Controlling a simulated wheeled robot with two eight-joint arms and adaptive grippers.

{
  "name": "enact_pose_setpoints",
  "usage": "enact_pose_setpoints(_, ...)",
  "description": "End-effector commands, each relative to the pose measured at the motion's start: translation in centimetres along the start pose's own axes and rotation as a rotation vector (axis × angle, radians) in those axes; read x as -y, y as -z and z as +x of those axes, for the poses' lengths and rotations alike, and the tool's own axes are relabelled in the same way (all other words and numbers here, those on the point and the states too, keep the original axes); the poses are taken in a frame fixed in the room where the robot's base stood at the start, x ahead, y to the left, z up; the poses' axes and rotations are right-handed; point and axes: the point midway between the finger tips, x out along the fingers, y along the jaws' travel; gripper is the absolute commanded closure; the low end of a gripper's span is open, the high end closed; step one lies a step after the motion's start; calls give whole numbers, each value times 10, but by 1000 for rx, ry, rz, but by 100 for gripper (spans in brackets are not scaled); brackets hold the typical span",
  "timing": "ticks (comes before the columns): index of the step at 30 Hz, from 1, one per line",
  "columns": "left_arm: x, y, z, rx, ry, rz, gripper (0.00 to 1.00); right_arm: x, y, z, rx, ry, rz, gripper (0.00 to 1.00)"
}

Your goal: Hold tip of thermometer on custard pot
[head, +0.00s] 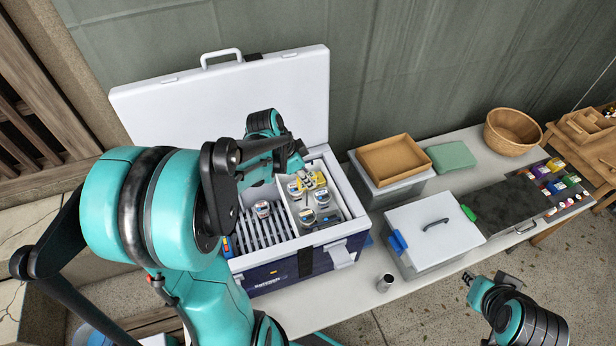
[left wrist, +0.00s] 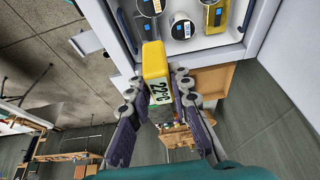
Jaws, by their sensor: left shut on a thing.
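My left gripper (left wrist: 158,88) is shut on the yellow thermometer (left wrist: 155,62), whose display reads 22°C. In the head view my left gripper (head: 299,158) is over the open cooler (head: 345,232). Several small pots with white and blue labels stand in its right compartment, among them one pot (head: 307,217) at the front and one (head: 294,190) at the left. Pots also show at the top of the left wrist view (left wrist: 182,27). The thermometer's tip is hidden, so I cannot tell whether it touches a pot. My right gripper (head: 469,279) is small at lower right, its jaws unclear.
Another pot (head: 262,209) stands on the cooler's slatted left side. The raised cooler lid (head: 235,95) stands behind. To the right are a brown tray (head: 395,158), a lidded white box (head: 432,230), a metal cup (head: 385,283) and a wicker basket (head: 512,130).

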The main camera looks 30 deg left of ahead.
Motion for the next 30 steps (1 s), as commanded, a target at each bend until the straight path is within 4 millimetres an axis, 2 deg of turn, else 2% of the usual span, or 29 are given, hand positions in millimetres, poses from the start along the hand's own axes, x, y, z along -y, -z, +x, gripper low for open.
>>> enact_pose_setpoints(21, 0, -22, 53, 0, 0, 0, 100, 0, -26, 36, 0, 0, 0, 80)
enact_pose_setpoints(30, 0, -24, 58, 0, 0, 0, 100, 0, -27, 38, 0, 0, 0, 80)
